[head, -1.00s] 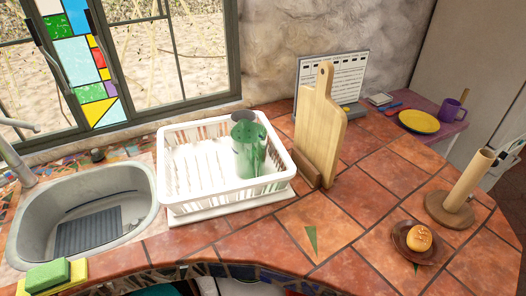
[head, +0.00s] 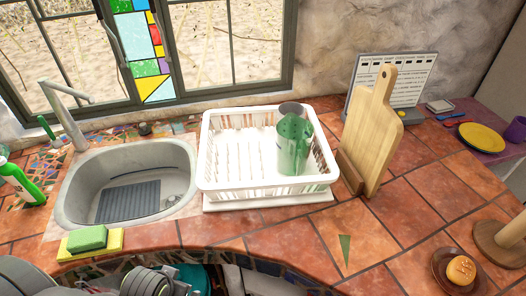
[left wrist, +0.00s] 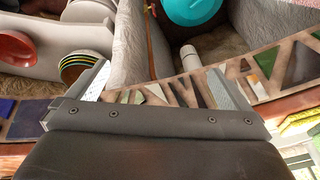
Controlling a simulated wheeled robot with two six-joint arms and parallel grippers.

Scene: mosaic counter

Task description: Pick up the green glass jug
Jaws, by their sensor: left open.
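The green glass jug (head: 294,150) stands upright in the white dish rack (head: 222,186), toward the rack's right side, its handle on the right. A greyish round rim shows just behind its top. My left arm comes in at the bottom left of the head view, below the counter edge and well away from the jug; its fingertips are not clear there. In the left wrist view my left gripper (left wrist: 165,82) is open and empty, in front of the mosaic counter edge. The jug is not in that view. My right gripper is not in view.
A wooden cutting board (head: 368,130) stands close right of the rack. The sink (head: 75,200) with its tap (head: 65,105) is left of it. A green sponge (head: 87,237) lies at the front edge. A bun on a plate (head: 442,262) is front right. Tiles before the rack are mostly clear.

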